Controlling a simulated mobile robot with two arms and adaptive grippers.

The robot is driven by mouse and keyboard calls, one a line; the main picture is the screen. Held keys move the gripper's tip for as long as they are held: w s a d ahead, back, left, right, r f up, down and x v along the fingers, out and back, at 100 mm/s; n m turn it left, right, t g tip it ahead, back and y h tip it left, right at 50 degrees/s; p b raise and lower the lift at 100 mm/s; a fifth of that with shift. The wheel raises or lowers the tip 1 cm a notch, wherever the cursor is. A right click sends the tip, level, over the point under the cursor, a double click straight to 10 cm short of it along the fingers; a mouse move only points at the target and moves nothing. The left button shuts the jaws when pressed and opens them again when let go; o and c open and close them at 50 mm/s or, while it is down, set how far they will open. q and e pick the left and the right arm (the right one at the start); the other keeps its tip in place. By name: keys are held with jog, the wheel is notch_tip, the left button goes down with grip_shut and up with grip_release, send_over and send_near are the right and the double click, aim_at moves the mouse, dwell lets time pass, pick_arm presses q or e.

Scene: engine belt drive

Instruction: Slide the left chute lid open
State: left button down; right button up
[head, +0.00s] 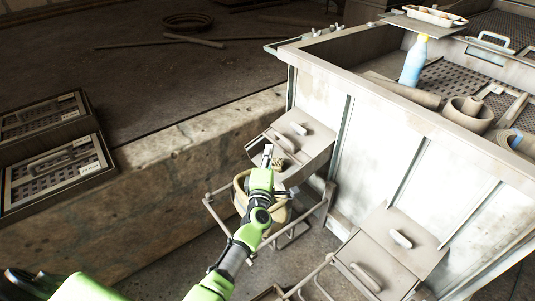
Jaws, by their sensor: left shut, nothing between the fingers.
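The left chute (268,149) projects from the side of the large pale metal bin, with its grey lid (312,138) on the sloping top. The lid has a pale bar handle (299,128). My left gripper (275,161), on a green and black arm, is at the chute's lower front edge, below the lid handle. It is shut and empty. It hides part of the chute front, and I cannot tell whether it touches the chute. My right gripper is out of view.
A round yellowish container (241,196) sits in a metal frame under the left chute. A second chute with a handled lid (402,239) is at lower right. A blue bottle (413,62) and pots (468,112) stand on the bin. A stone ledge (170,160) runs left.

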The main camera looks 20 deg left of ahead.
pick_arm(q)
jog(key=v, duration=1)
jog(key=s+d+f+m+g+h, duration=0.2)
jog(key=s+d+f+m, duration=0.15)
jog(key=f, duration=0.65)
jog(key=s+d+f+m+g+h, duration=0.25)
jog(key=f+m, duration=0.25)
jog(key=f, duration=0.5)
jog(key=s+d+f+m+g+h, duration=0.1)
jog(key=s+d+f+m+g, duration=0.15)
jog(key=s+f+m, duration=0.7)
jog(key=s+a+f+m+g, duration=0.2)
jog(key=s+f, duration=0.5)
jog(key=s, duration=0.5)
jog(key=s+a+f+m+g, duration=0.2)
jog(key=s+f, duration=0.6)
jog(key=s, duration=0.4)
jog(key=s+a+f+m+g+y, duration=0.1)
jog(key=s+a+f+g, duration=0.3)
jog(key=s, duration=0.8)
notch_tip(320, 180, down, 4)
jog(key=shift+s+a+r+m+g, duration=0.25)
jog(key=shift+m+g, duration=0.35)
jog(key=shift+g, duration=0.4)
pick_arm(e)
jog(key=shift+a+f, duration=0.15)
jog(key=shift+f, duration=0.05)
